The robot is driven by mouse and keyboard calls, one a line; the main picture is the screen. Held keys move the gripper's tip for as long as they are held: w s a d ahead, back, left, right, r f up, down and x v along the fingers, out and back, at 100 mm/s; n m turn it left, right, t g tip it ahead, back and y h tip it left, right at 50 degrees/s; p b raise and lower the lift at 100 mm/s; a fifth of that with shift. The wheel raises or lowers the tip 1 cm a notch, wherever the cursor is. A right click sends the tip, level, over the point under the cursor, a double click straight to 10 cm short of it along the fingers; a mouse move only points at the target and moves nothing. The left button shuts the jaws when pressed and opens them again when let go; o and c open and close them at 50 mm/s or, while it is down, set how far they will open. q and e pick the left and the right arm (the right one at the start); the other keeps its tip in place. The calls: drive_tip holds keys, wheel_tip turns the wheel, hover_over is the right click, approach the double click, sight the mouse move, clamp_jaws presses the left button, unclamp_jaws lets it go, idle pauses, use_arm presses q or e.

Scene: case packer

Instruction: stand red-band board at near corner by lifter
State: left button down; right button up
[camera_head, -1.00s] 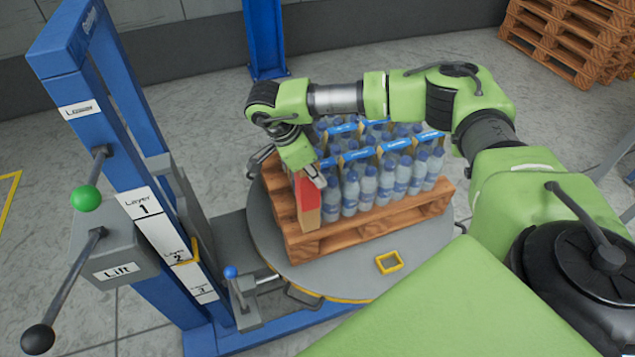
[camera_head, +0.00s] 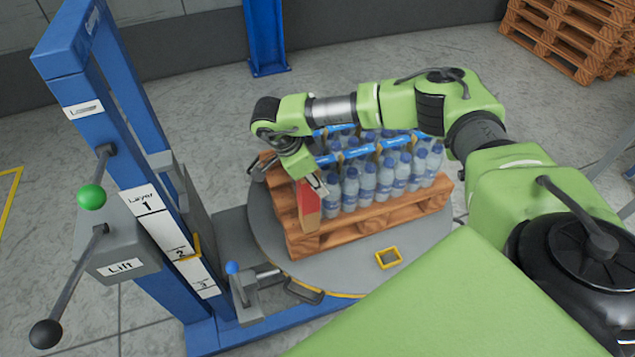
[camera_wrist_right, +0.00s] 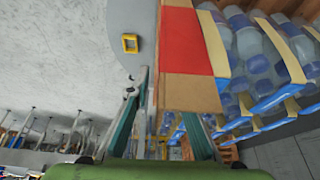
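The red-band board (camera_head: 308,203), a tan upright piece with a red band, is at the near left corner of the wooden pallet (camera_head: 335,237), beside the bottles. My right gripper (camera_head: 316,182) is at its upper part, fingers on either side of it. In the right wrist view the board (camera_wrist_right: 187,50) rises from between the fingers (camera_wrist_right: 165,110), which look closed on it. The board looks nearly upright; I cannot tell whether its foot touches the pallet. The lifter (camera_head: 165,215) is a blue column to the left. My left gripper is not in view.
Several packs of water bottles (camera_head: 385,175) stand on the pallet, close to the board's right side. The pallet is on a round grey turntable (camera_head: 345,277) bearing a yellow square frame (camera_head: 389,259). Lifter levers (camera_head: 75,285) stick out at left. Empty pallets (camera_head: 570,35) are stacked behind.

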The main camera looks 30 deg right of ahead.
drive_tip(key=shift+r, duration=0.1)
drive_tip(key=b+v, duration=0.3)
drive_tip(key=v, duration=0.7)
drive_tip(key=shift+a+r, duration=0.2)
drive_tip(key=shift+r, duration=0.2)
drive_tip(key=shift+a+r, duration=0.2)
drive_tip(key=shift+r, duration=0.4)
